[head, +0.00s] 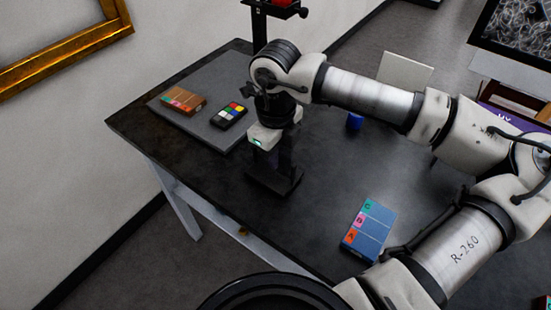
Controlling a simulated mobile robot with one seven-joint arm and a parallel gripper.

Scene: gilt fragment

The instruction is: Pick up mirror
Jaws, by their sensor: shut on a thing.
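My gripper (274,160) points down over the left half of the dark table, its pale hand showing a small green light. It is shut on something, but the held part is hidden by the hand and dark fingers. A dark flat base (275,181) shows directly below the fingers; I cannot tell whether it is held or only stands there. I cannot make out a mirror with certainty. A pale upright panel (405,72) stands at the table's back right, apart from my gripper; I cannot tell whether it is the mirror.
A blue labelled box (368,230) lies at front right, a small blue object (355,121) behind. A black post (259,28) rises behind my arm.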

